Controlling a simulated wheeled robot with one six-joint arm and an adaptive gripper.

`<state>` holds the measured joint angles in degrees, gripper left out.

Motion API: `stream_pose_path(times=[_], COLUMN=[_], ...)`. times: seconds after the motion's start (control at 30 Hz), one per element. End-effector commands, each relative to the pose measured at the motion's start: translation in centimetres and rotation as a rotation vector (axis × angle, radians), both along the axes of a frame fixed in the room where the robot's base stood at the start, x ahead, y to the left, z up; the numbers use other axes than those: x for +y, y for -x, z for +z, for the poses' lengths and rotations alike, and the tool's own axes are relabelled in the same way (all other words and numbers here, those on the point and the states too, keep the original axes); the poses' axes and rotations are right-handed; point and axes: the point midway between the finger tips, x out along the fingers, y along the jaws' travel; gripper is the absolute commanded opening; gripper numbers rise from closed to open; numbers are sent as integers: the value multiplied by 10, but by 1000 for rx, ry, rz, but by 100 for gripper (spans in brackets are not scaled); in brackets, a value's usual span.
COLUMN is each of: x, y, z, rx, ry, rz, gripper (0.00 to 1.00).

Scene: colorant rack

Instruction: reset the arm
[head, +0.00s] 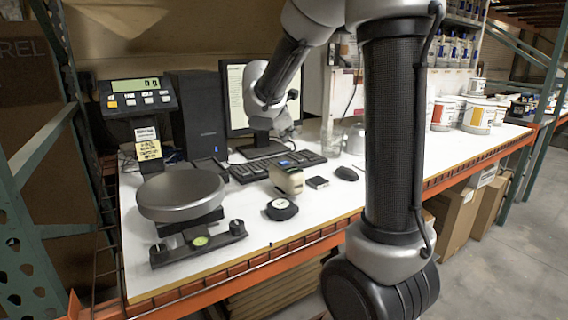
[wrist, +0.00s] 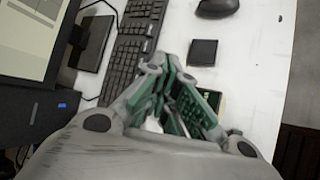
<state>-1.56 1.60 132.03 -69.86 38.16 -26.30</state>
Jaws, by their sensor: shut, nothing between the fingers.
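My arm reaches over the white table, with its end above the keyboard in the head view. My gripper (head: 284,133) is small there, and its fingers are hard to make out. In the wrist view my gripper (wrist: 166,68) has its grey fingers with green inner faces brought together at the tips, with nothing held. It is above the table, apart from the things on it. A small pale device (head: 287,180) stands on the table below it; in the wrist view the fingers partly hide what lies beneath.
A scale (head: 181,194) stands left. A monitor (head: 235,100) stands behind. White buckets (head: 479,117) stand right.

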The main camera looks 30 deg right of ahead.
Motion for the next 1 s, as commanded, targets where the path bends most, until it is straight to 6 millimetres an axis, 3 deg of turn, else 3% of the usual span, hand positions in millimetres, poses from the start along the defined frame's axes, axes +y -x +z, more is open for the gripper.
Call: stream_pose_path(times=[0.33, 0.47, 0.57, 0.67, 0.8, 0.9, 1.0], x=[-1, -10, -14, -8, 18, 45, 69], y=[1, 27, 71, 128, 205, 249, 279], z=[0, -18, -33, -36, -36, -34, -29], rx=[-11, -31, -54, -107, -174, -209, -235], ry=[-8, -99, -220, -376, -621, -804, -961], rz=[-18, -203, -426, -679, -991, -1152, -1230], gripper=[0, 0, 0, 0, 0, 0, 0])
